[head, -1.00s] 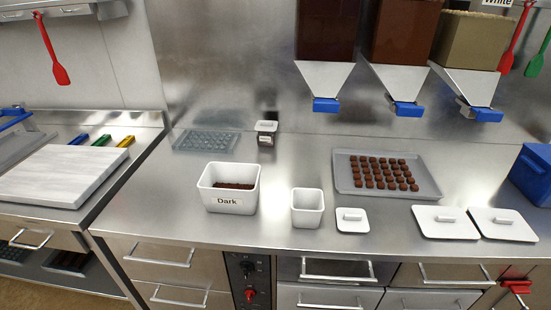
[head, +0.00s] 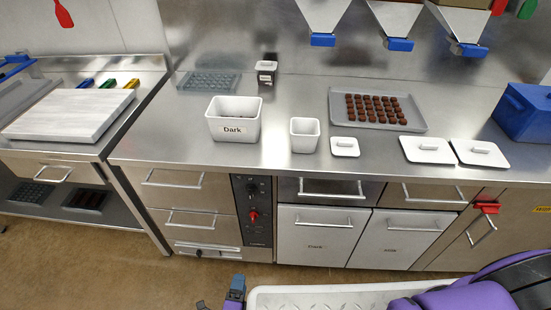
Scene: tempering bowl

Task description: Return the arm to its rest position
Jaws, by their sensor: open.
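No gripper of mine can be made out in the head view. Parts of my own purple and black arm (head: 470,290) show at the bottom right corner, folded low in front of the counter. They are apart from the counter and the things on it. A small blue and dark part (head: 235,290) shows at the bottom edge, left of a pale ledge; I cannot tell what it belongs to.
The steel counter (head: 290,85) holds a white "Dark" tub (head: 232,130), a smaller white tub (head: 304,147), white lids (head: 427,150) and a grey tray (head: 418,121) of chocolates. Hoppers (head: 395,18) hang above. Floor (head: 150,255) is clear at left.

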